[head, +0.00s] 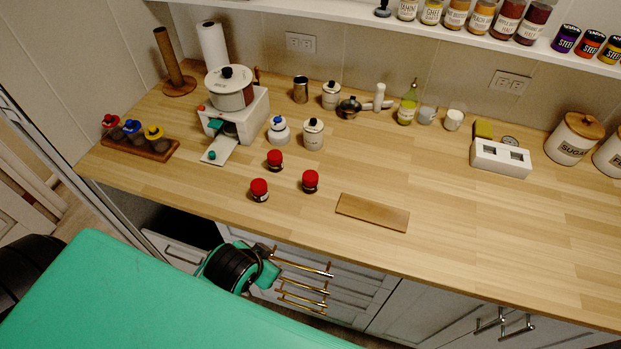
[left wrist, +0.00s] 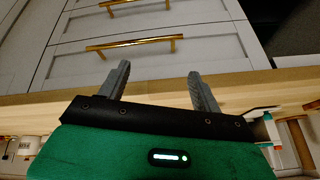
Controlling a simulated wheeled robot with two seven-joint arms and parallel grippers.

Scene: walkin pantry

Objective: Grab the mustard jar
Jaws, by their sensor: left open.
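No jar can be read as mustard. Three small red-lidded jars stand on the wooden counter in the head view: one behind (head: 275,160), one front left (head: 259,190), one front right (head: 310,181); their labels are too small to read. Several labelled jars stand on the wall shelf, including a yellowish one (head: 432,12). My left gripper (left wrist: 158,85) is open and empty in the left wrist view, near the counter edge and drawer fronts. In the head view my left arm is low in front of the counter, below the red-lidded jars. My right gripper is not in view.
A wooden board (head: 372,212) lies right of the jars. A white appliance (head: 235,115), a wooden rack of coloured-lidded jars (head: 140,146) and white canisters (head: 313,134) stand behind or left. Gold-handled drawers (head: 303,275) are below the counter (head: 450,220), whose front right is clear.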

